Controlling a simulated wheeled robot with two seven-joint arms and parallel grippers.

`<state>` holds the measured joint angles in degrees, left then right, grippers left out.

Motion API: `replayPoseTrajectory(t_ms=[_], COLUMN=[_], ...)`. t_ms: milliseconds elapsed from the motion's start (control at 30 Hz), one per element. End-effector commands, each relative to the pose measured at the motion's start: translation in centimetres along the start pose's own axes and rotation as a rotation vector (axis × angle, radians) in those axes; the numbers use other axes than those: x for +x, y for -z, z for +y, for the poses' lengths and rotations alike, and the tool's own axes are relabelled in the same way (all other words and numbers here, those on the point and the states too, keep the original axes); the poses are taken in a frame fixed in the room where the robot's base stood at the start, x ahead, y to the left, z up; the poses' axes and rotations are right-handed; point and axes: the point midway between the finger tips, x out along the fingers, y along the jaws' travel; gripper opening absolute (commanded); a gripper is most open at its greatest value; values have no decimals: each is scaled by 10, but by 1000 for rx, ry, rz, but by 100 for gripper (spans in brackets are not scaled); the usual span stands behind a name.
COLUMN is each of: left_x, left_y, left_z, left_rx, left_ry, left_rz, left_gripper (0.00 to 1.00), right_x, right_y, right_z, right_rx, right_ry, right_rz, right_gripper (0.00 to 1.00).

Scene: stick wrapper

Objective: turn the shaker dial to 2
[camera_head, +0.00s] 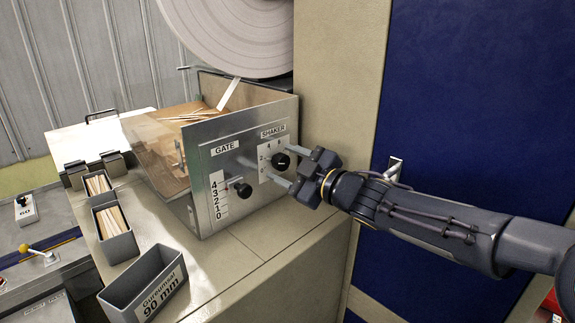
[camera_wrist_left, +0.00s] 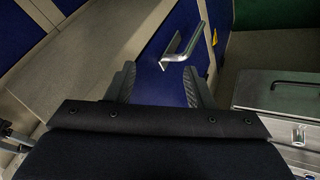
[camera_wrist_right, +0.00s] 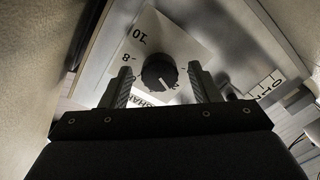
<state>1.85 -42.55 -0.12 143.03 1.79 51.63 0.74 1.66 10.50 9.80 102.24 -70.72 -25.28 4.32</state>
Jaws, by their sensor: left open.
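The black shaker dial (camera_head: 281,161) sits on the grey metal panel (camera_head: 240,143) under the SHAKER label, on a white numbered scale. My right gripper (camera_head: 287,166) is at the dial, fingers on either side of it. In the right wrist view, the dial (camera_wrist_right: 159,71) lies between the open fingers (camera_wrist_right: 161,80), with a gap on each side. The figures 8 and 10 show there; I cannot tell which number the pointer marks. My left gripper (camera_wrist_left: 159,82) is open and empty in its wrist view, outside the head view.
The gate knob (camera_head: 243,190), with its 4-to-0 scale, is left of and below the dial. A paper roll (camera_head: 235,35) hangs above. Grey bins (camera_head: 145,285) stand left of the panel. A metal door handle (camera_wrist_left: 182,45) on blue lies beyond my left fingers.

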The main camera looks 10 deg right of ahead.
Motion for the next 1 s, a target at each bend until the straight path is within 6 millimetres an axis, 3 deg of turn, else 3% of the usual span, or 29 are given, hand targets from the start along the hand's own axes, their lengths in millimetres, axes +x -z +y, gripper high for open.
replayPoseTrajectory(t_ms=[367,500,800,1000], left_x=[-6,-17,-39,-45], left_y=[3,8,20,22], left_z=[3,8,18,20], left_rx=[0,0,0,0], left_ry=[0,0,0,0], left_rz=[0,0,0,0], left_gripper=[48,48,48,48], right_x=[0,-2,-38,-69], right_y=[10,33,100,133], right_z=[9,25,36,21], right_rx=[-1,-4,-3,-2], right_ry=[-1,-2,-2,-2], right_rz=[1,4,3,3], right_gripper=[56,56,56,56])
